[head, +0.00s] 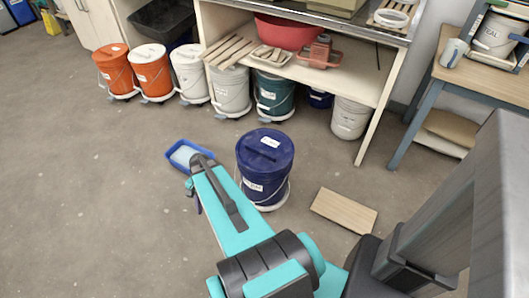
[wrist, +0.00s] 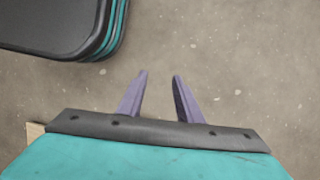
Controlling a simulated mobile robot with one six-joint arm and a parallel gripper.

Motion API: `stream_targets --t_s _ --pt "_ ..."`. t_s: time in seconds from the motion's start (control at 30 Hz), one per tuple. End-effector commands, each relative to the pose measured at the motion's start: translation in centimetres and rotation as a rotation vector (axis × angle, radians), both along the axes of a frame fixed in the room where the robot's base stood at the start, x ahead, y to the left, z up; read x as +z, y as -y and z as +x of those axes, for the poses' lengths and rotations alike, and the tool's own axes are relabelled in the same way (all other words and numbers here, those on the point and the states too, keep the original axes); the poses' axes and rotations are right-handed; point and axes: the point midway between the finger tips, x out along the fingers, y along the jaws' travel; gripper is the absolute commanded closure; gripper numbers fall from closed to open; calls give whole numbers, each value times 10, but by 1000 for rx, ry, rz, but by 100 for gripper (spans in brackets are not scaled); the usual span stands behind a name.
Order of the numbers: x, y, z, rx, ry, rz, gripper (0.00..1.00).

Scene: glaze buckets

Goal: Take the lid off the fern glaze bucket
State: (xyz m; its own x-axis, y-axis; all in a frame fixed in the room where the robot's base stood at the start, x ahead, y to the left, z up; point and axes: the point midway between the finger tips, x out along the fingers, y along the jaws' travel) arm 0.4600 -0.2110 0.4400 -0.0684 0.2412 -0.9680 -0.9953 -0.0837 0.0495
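A dark green bucket (head: 275,97) stands at the back, under the front edge of the low shelf; its label is too small to read, but its colour fits fern. Its top is partly hidden under the shelf edge and shows dark. A blue bucket (head: 264,168) with a blue lid (head: 265,148) stands in the open, close to my arm. My gripper (wrist: 159,76) is open and empty in the wrist view, with its two purple fingers apart above bare floor.
Two orange buckets (head: 115,69) (head: 151,70) and pale buckets (head: 190,72) (head: 230,90) stand left of the green one; another pale bucket (head: 350,118) is right. A blue tray (head: 178,150) and wooden board (head: 343,210) lie on the floor. Floor at left is clear.

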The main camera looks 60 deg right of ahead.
Motion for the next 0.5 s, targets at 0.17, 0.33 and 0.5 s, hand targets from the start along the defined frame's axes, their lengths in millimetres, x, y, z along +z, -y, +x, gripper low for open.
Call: stream_targets --t_s 0.17,0.33,0.5 --pt "18 62 9 -276 23 -11 68" --pt "38 119 8 -531 43 -13 68" --pt "61 178 -1 -785 64 -7 68"
